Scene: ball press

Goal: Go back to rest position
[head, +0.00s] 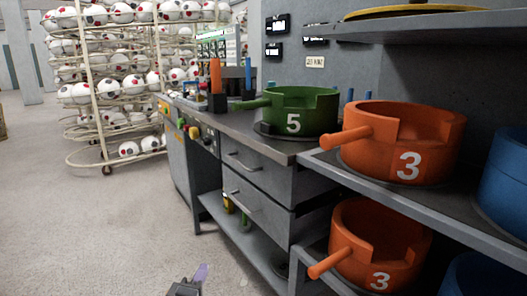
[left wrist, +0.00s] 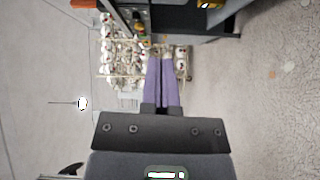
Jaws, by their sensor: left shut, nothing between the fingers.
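My left gripper (head: 201,272) shows at the bottom edge of the head view, low over the floor, with only its purple fingertip and a bit of dark body in sight. In the left wrist view the two purple fingers of my left gripper (left wrist: 160,65) lie side by side, shut, with nothing between them. It is apart from the workbench (head: 235,125) and touches nothing that I can see. My right gripper is in neither view.
A rack of white balls (head: 110,85) stands at the back left. A green press ring marked 5 (head: 300,105) sits on the bench. Orange rings marked 3 (head: 425,140) sit on shelves at right, with a blue one (head: 505,180) beside. The floor (head: 90,230) at left is clear.

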